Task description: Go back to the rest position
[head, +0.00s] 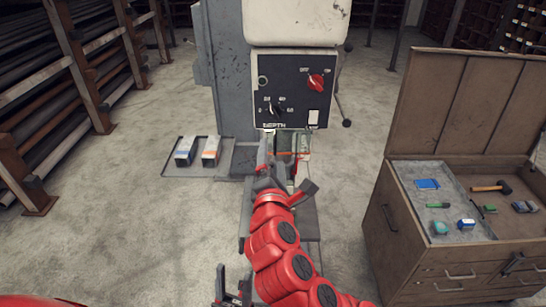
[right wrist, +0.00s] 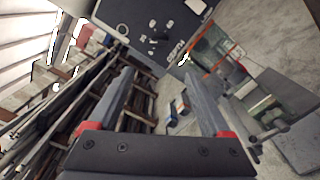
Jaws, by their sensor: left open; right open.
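My right arm, red, reaches forward from the bottom of the head view. Its gripper (head: 281,160) is in front of the machine, below the control panel. In the right wrist view the two fingers of the right gripper (right wrist: 158,80) stand wide apart with nothing between them. My left gripper (head: 232,290) is low at the bottom centre of the head view, partly cut off by the frame edge; I see nothing held in it. No flanged pipe can be made out clearly in either view.
A machine with a dark control panel (head: 296,91) stands ahead. Two small boxes (head: 197,151) sit on a dark tray left of its base. A pipe rack (head: 75,70) lines the left. An open tool cabinet (head: 425,255) stands at right. Concrete floor between is clear.

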